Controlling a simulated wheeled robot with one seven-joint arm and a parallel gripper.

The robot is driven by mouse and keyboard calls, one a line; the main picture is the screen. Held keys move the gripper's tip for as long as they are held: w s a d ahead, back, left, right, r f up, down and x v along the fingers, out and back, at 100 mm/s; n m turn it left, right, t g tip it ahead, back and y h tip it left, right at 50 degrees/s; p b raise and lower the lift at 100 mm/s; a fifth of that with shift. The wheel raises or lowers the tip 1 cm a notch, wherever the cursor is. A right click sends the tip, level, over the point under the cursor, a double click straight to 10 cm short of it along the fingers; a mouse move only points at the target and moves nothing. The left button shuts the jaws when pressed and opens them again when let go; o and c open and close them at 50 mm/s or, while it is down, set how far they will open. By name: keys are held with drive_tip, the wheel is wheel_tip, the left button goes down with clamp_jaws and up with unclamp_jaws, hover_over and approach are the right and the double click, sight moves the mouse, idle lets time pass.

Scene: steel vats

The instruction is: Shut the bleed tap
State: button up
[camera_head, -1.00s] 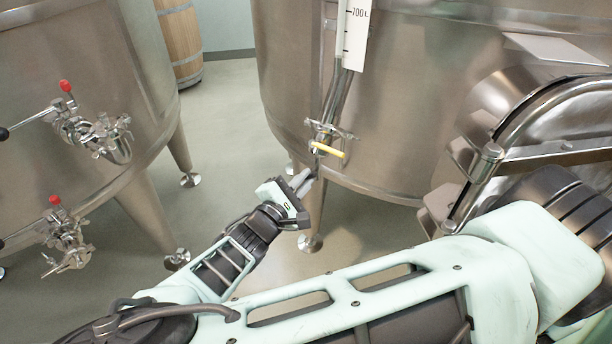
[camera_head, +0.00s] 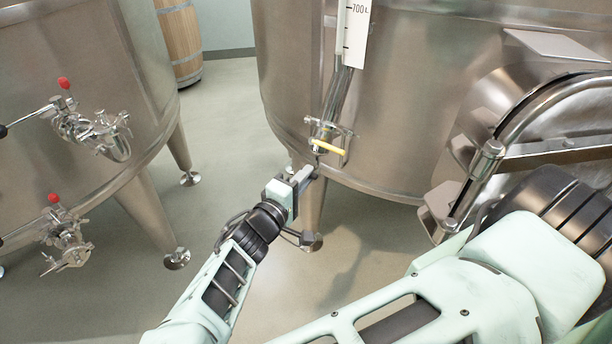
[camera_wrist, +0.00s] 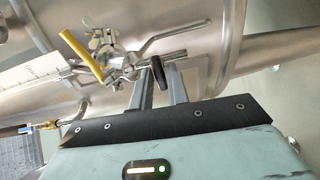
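The tap fitting with a yellow lever (camera_head: 328,147) sits at the foot of the level gauge on the middle vat. In the wrist view the yellow lever (camera_wrist: 82,55) slants at the upper left of the steel fitting (camera_wrist: 112,55). A small black handle (camera_wrist: 158,72) sticks out of that fitting. My gripper (camera_head: 308,174) is just below the fitting in the head view. In the wrist view my gripper's (camera_wrist: 158,84) two grey fingers stand apart, with the black handle between their tips. I cannot see clear contact with either finger.
The level gauge (camera_head: 356,35) rises above the fitting on the middle vat (camera_head: 420,120). Another vat (camera_head: 60,130) with red-knobbed valves (camera_head: 95,132) stands at left. A hatch (camera_head: 520,110) juts out at right. Open floor lies between the vats.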

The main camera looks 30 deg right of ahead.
drive_tip(key=shift+a, duration=0.1)
drive_tip(key=v, duration=0.8)
drive_tip(key=shift+s+a, duration=0.25)
drive_tip(key=shift+a, duration=0.1)
idle(0.4)
idle(0.4)
